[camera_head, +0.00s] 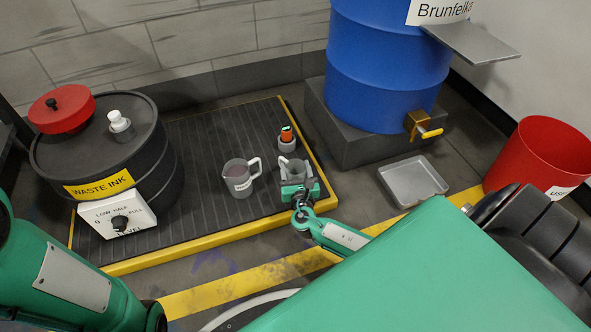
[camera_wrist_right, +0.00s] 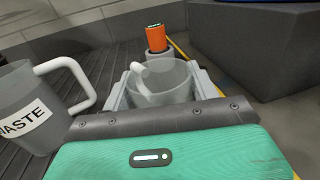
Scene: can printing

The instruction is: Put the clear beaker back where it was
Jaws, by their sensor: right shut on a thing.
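The clear beaker (camera_head: 292,167) is a grey see-through jug with a handle, near the right edge of the black ribbed platform (camera_head: 200,140). In the right wrist view the beaker (camera_wrist_right: 160,84) stands upright between the grey fingers of my right gripper (camera_head: 296,184). The gripper is shut on it, and its green body hides the beaker's lower part, so I cannot tell whether it touches the platform. A similar jug (camera_head: 239,178), labelled WASTE in the right wrist view (camera_wrist_right: 30,108), stands to its left. My left arm shows at the lower left; its gripper is out of view.
An orange-topped item (camera_head: 287,136) stands just behind the beaker. A black WASTE INK drum (camera_head: 105,150) is at the left. A blue drum (camera_head: 385,65) on a dark block, a grey tray (camera_head: 413,181) and a red bin (camera_head: 538,155) are at the right.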

